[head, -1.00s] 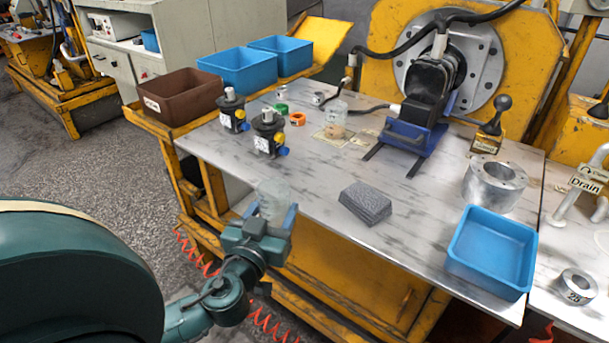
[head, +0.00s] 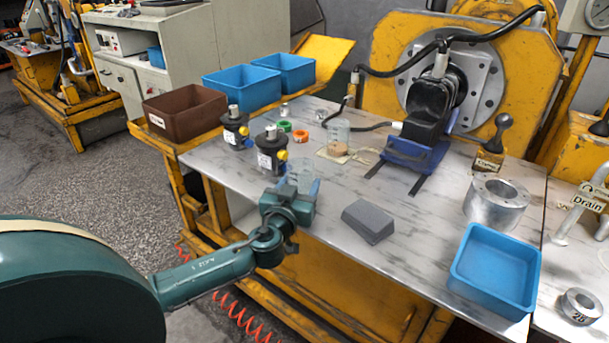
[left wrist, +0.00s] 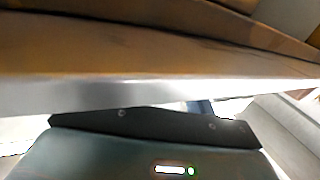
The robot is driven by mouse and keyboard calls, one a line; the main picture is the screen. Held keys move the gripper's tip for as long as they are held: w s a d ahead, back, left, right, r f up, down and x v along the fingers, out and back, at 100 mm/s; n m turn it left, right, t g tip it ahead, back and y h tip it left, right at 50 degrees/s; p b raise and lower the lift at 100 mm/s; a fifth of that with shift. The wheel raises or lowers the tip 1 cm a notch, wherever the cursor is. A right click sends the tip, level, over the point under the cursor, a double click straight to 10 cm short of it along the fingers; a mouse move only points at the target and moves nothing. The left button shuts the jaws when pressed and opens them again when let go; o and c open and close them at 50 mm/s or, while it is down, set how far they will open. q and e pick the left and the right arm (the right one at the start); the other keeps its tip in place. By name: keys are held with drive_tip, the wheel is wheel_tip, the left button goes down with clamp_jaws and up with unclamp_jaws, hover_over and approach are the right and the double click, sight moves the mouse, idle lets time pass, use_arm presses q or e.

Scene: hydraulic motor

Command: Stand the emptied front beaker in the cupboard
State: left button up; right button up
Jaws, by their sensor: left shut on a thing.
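My left gripper (head: 302,193) is shut on a clear, empty-looking beaker (head: 300,174) and holds it roughly upright by the table's front left edge. Blue fingertips show at its sides; I cannot tell its exact height over the tabletop. A second clear beaker (head: 338,135) with a brownish content stands farther back on a small mat. The left wrist view shows the dark gripper body (left wrist: 150,150) under a blurred edge, and the beaker cannot be made out there. My right gripper is out of view.
Two black pumps (head: 270,152), a brown bin (head: 185,110) and blue bins (head: 240,88) lie between gripper and cupboard. A grey block (head: 368,221) and a blue tray (head: 493,268) are to the right on the table (head: 420,235). Open floor (head: 75,165) lies at left.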

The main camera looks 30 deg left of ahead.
use_arm(q)
drive_tip(key=x, duration=0.3)
drive_tip(key=shift+w+a+r, duration=0.1)
drive_tip(key=shift+w, duration=0.25)
drive_tip(key=shift+f+b, duration=0.25)
drive_tip(key=shift+b, duration=0.2)
drive_tip(key=o, duration=1)
drive_tip(key=shift+r, duration=0.1)
drive_tip(key=shift+o, duration=0.2)
